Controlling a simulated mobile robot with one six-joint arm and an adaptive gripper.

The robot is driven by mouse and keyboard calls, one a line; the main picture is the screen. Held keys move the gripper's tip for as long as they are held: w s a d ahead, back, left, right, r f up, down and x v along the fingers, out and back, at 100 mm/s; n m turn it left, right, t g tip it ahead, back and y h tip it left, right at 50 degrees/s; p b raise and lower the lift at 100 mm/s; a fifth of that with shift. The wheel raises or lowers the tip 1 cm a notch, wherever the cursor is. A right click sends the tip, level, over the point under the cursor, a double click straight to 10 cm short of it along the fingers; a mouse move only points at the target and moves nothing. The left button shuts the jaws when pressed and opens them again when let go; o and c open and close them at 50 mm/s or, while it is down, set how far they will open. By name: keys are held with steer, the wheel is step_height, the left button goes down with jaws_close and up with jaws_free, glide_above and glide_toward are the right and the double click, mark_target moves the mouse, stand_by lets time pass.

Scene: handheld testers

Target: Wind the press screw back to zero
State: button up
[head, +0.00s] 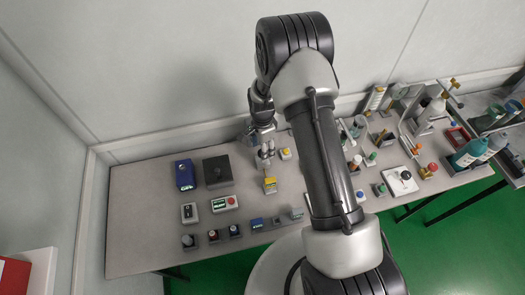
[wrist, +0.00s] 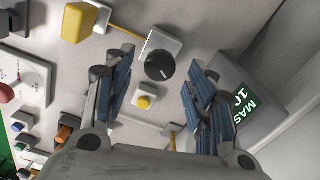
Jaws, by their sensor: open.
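A black round knob with a pale index mark (wrist: 160,67) sits on a light square base in the wrist view. I cannot tell for certain whether it is the press screw. My gripper (wrist: 158,72) is open, its blue-padded fingers on either side of the knob in the picture, with nothing between them that I can see held. Whether the fingers are level with the knob or above it is unclear. In the head view my gripper (head: 265,152) is over the middle of the bench near the back, small and partly merged with items below it.
A yellow button on a pale base (wrist: 145,102) lies close to the knob. A grey box with a lit display (wrist: 246,103) stands beside the right finger. A yellow block (head: 270,185) is in front of my gripper. The bench (head: 140,235) has bare room at its left end.

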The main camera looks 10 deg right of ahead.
steer(key=shift+f, duration=0.95)
steer(key=c, duration=1.1)
